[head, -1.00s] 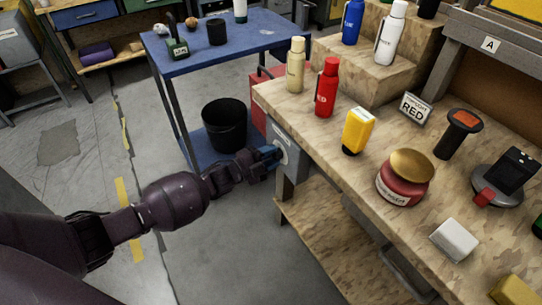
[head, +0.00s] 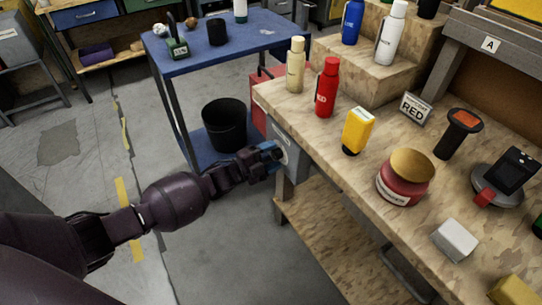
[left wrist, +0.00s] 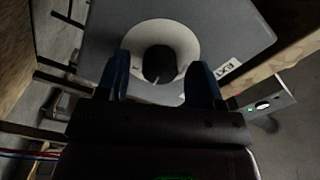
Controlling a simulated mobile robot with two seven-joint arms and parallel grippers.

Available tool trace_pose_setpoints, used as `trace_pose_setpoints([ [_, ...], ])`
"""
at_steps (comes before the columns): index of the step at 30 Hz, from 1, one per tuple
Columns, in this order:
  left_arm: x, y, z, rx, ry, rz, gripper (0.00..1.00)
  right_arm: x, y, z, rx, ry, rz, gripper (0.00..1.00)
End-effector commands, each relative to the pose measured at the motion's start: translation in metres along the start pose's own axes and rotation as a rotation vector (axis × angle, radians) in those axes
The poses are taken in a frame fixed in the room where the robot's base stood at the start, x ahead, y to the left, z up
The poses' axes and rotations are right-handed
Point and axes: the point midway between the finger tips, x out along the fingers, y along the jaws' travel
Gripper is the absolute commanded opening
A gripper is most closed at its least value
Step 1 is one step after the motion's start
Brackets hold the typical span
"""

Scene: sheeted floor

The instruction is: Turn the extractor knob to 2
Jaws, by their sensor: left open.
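The extractor knob (left wrist: 158,64) is black and round, with a pale mark near its lower edge. It sits in the white dial plate (left wrist: 186,40) on a grey box (left wrist: 232,28), which carries a partly visible "EXT" label (left wrist: 229,68). My left gripper (left wrist: 161,66) is open, its blue fingers on either side of the knob, with gaps visible between them and the knob. In the head view the left gripper (head: 273,155) is at the grey box (head: 288,135) on the workbench's end, hiding much of the dial. Dial numbers are not readable. My right gripper is not in view.
The wooden workbench (head: 300,98) holds a red bottle (head: 327,88), a cream bottle (head: 295,66), a yellow container (head: 357,131) and a red jar (head: 404,180). A blue table (head: 190,62) and a black bin (head: 224,124) stand behind the arm. Floor left is clear.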

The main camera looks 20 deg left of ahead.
Motion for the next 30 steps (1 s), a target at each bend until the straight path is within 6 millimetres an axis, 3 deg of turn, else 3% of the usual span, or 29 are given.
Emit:
trace_pose_setpoints([
  [5, -0.011, -0.002, 0.0, 0.001, -0.001, -0.001, 0.61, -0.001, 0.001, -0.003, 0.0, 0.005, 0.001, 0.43],
  [21, -0.097, -0.001, 0.0, 0.0, -0.001, -0.001, 0.61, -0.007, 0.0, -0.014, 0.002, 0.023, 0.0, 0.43],
  [30, -0.108, 0.0, 0.0, 0.0, 0.0, 0.0, 0.61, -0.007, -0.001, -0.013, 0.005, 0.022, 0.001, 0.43],
])
